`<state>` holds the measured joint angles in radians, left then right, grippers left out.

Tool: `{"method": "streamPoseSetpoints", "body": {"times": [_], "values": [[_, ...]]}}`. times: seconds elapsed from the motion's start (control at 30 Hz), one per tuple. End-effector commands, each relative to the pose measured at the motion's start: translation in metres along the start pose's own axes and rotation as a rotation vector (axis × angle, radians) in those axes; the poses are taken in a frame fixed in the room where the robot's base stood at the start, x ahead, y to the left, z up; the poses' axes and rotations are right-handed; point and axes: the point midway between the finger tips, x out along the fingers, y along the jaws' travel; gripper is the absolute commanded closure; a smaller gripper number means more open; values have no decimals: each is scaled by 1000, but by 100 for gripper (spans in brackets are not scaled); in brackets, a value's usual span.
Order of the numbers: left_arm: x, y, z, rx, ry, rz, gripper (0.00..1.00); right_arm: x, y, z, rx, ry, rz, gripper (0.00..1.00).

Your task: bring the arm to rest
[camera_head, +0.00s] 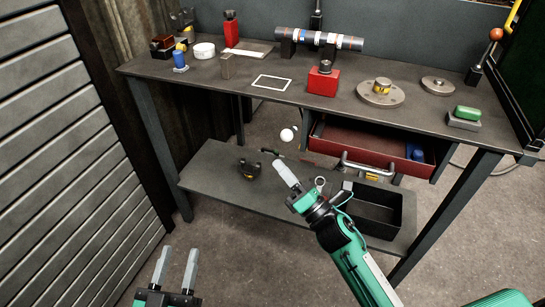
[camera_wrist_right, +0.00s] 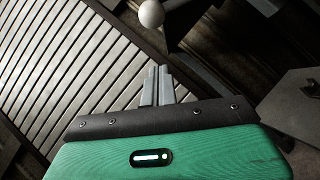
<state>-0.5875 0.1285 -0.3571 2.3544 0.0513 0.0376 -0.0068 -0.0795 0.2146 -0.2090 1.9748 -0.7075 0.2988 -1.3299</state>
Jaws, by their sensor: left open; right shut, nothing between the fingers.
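My left gripper (camera_head: 177,254) is at the lower left, its two grey fingers apart and nothing between them. It is in front of the bench, over the floor. My right arm comes up from the lower right. Its gripper (camera_head: 279,167) is near the middle of the head view, over or in front of the bench's lower shelf, with nothing held. The right wrist view shows the same gripper (camera_wrist_right: 158,72) with its two fingers together and empty.
A dark workbench (camera_head: 210,84) holds a shaft (camera_head: 320,39), red blocks and discs. Its red drawer (camera_head: 365,146) is pulled out, close to my right arm. The lower shelf (camera_head: 210,172) carries a black bin (camera_head: 376,211). A slatted wall (camera_head: 60,130) stands left. Floor in front is clear.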

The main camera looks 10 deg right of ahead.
Motion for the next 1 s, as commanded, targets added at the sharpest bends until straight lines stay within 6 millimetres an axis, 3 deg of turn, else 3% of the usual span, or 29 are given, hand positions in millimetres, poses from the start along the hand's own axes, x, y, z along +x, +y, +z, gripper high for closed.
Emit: {"method": "streamPoseSetpoints", "body": {"times": [0.1,0.3,0.67,0.83,1.0], "values": [[1,-1,-2,2,11,0,57,-21,0,-1,3,0,-3,100],[1,-1,-4,5,23,0,57,-44,1,-2,2,0,-2,100],[2,-1,-6,5,30,-1,57,-52,3,-2,21,-2,-2,100],[2,-1,-5,5,29,-1,57,-62,18,-10,313,-34,-21,100],[2,-1,-5,5,29,0,57,-80,46,-26,919,-107,-57,100]]}}
